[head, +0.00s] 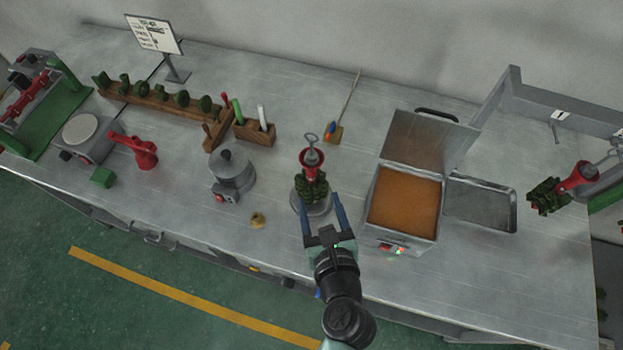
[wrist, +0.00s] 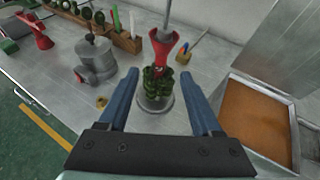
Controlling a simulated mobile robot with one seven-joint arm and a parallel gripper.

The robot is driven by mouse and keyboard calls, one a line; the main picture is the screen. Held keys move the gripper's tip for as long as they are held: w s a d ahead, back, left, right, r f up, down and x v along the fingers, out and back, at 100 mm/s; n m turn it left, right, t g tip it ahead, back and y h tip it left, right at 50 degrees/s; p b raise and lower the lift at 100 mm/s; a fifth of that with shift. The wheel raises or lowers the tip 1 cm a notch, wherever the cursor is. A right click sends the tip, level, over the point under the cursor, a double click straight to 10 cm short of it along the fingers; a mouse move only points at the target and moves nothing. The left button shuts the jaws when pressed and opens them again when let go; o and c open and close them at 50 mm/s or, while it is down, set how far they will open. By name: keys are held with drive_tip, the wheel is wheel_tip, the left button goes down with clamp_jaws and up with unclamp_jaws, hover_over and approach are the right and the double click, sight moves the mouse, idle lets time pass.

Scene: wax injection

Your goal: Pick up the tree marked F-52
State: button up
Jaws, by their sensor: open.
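A wax tree with dark green pieces and a red funnel-shaped top (head: 312,180) stands upright on a round grey base (head: 298,202) near the middle of the bench. In the wrist view the tree (wrist: 158,80) is between and beyond my fingers. My gripper (head: 322,212) is open, with a blue finger on each side of the tree's lower part; I cannot tell whether they touch it. A second green and red tree (head: 573,178) hangs at the right by a rack. I cannot read a mark F-52 on either tree.
An open box of orange-brown wax (head: 405,200) stands close on the right, its lid raised. A grey pot (head: 232,172) and a small yellowish lump (head: 258,220) are on the left. A wooden rack (head: 150,100) and a sign (head: 154,34) stand behind.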

sight(313, 172)
drive_tip(key=p+x, duration=0.1)
drive_tip(key=x, duration=0.6)
drive_tip(key=shift+w+f, duration=0.15)
drive_tip(key=shift+d+x, duration=0.2)
drive_tip(key=shift+x, duration=2.45)
drive_tip(key=shift+f, duration=0.15)
clamp_jaws()
